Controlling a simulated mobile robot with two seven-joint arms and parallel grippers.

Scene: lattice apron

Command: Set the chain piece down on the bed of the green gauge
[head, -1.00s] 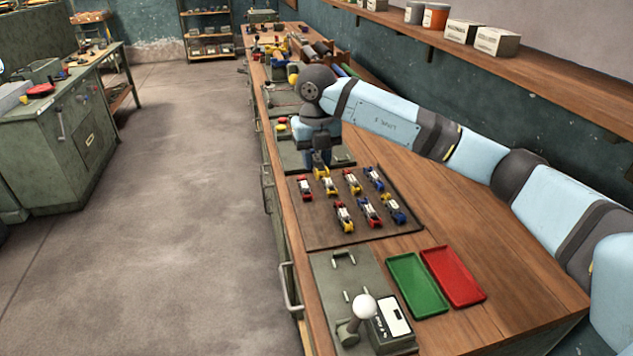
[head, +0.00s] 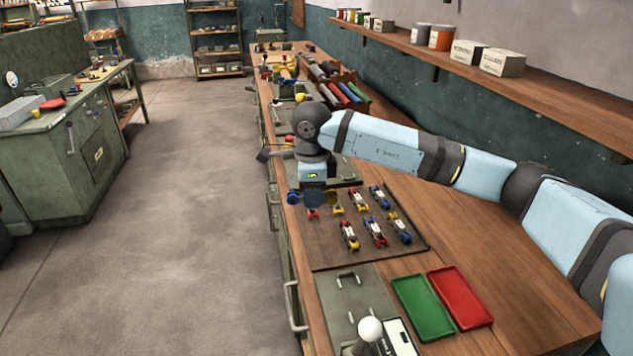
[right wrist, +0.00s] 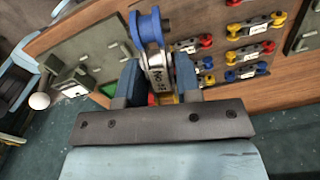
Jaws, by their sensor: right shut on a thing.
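My right gripper (head: 314,198) is shut on a chain piece (head: 293,197) above the left end of the brown board. In the right wrist view the gripper (right wrist: 158,74) pinches the piece's silver link (right wrist: 157,72), and a blue roller (right wrist: 150,27) sticks out beyond the fingers. The piece's other end is hidden between the fingers. A grey-green plate (head: 338,300) with clips, a white-knobbed lever (head: 370,329) and a display box (head: 400,338) lies nearest; it may be the green gauge, but I cannot tell for sure. My left gripper is out of view.
Several chain pieces (head: 376,232) lie on the brown board (head: 330,250). A green tray (head: 424,308) and a red tray (head: 461,300) sit right of the near plate. Other fixtures and racks line the bench behind my arm. A shelf (head: 520,88) runs along the wall.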

